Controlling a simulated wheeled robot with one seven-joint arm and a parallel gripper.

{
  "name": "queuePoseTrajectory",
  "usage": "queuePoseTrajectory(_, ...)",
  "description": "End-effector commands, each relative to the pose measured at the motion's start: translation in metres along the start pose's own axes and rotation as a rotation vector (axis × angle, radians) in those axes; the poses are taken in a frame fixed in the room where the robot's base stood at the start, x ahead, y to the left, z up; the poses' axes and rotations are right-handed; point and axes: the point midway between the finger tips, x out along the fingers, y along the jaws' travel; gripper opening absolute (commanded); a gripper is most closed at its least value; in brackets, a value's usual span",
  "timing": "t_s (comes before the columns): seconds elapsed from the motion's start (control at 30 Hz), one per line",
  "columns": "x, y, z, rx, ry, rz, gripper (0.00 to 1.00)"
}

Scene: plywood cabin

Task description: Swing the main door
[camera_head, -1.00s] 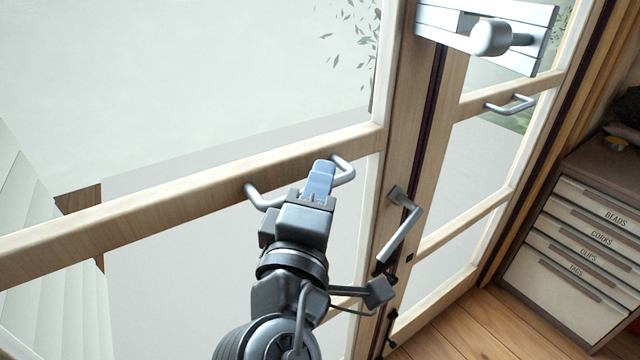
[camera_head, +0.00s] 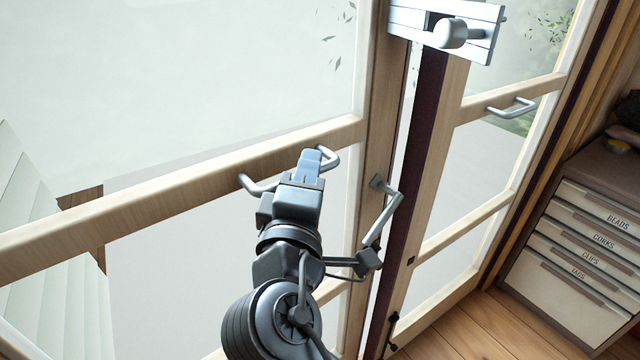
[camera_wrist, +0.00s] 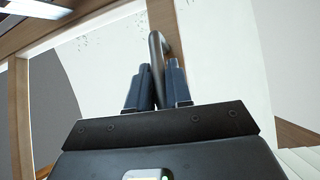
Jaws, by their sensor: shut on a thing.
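The main door (camera_head: 110,212) is a wood-framed glass door on the left, standing slightly ajar, with a narrow gap between its right edge and the neighbouring door leaf (camera_head: 452,100). A grey metal pull handle (camera_head: 328,160) is fixed on its middle rail. My gripper (camera_head: 309,165) is shut on this handle. In the wrist view the handle (camera_wrist: 157,50) rises between the two blue-grey fingers (camera_wrist: 158,88). A lever handle (camera_head: 382,212) sits on the door's right edge. A silver latch plate with a round knob (camera_head: 452,34) is on the neighbouring leaf at the top.
A drawer cabinet (camera_head: 572,240) with labelled drawers stands at the right. The neighbouring leaf has its own pull handle (camera_head: 512,107). Wooden floor (camera_head: 475,325) is clear in front of that leaf. Pale slatted panelling (camera_head: 40,240) shows at the left.

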Motion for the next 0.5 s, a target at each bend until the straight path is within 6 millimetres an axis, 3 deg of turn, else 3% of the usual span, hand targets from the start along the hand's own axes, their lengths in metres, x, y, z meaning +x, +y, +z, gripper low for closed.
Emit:
queuePoseTrajectory(0.3,0.085,-0.020,-0.071,0.028,0.213,-0.028,0.00)
queuePoseTrajectory(0.5,0.125,-0.033,-0.122,0.045,0.346,-0.044,0.00)
